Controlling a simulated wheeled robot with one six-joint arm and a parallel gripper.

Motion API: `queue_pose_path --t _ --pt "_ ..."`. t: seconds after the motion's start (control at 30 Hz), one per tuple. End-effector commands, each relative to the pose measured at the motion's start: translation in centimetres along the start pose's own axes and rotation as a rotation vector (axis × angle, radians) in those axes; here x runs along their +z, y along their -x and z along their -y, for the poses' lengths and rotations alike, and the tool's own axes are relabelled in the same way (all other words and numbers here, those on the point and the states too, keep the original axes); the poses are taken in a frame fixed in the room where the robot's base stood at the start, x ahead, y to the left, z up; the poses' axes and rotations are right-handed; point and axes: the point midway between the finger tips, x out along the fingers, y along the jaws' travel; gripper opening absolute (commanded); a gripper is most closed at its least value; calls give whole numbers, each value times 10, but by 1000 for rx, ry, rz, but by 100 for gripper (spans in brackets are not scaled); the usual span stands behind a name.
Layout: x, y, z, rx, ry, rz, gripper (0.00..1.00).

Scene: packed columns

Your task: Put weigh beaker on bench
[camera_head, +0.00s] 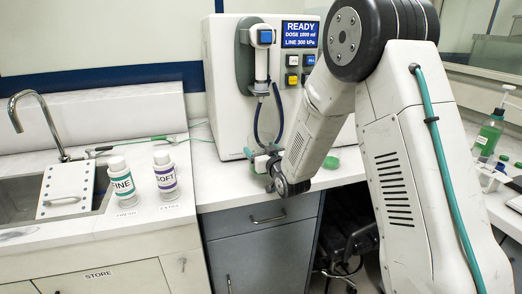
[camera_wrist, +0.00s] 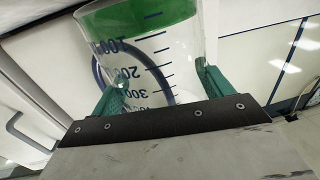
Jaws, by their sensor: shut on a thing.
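The weigh beaker (camera_wrist: 150,55) is clear, with dark volume marks and a green band; it fills the top of the wrist view. My gripper (camera_wrist: 162,88) has its green fingers on either side of the beaker and is shut on it. In the head view my gripper (camera_head: 266,164) is low in front of the dosing machine (camera_head: 228,95), over the white bench (camera_head: 225,190). The beaker (camera_head: 256,143) shows there only faintly, partly hidden by my gripper. I cannot tell whether its base touches the bench.
Two labelled bottles, FINE (camera_head: 123,182) and SOFT (camera_head: 165,177), stand on the counter left of my gripper, beside the sink (camera_head: 18,208). A green disc (camera_head: 331,162) lies to the right. A green bottle (camera_head: 489,135) stands far right. Some bench between bottles and gripper is clear.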

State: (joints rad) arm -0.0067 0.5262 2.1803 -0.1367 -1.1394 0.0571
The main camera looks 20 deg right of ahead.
Motion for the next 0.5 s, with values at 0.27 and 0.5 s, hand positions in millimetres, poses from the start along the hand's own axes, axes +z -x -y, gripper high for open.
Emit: queue_pose_path --t 0.27,0.5 --pt "9 0 0 0 0 1 49" --pt "12 0 0 0 0 6 100"
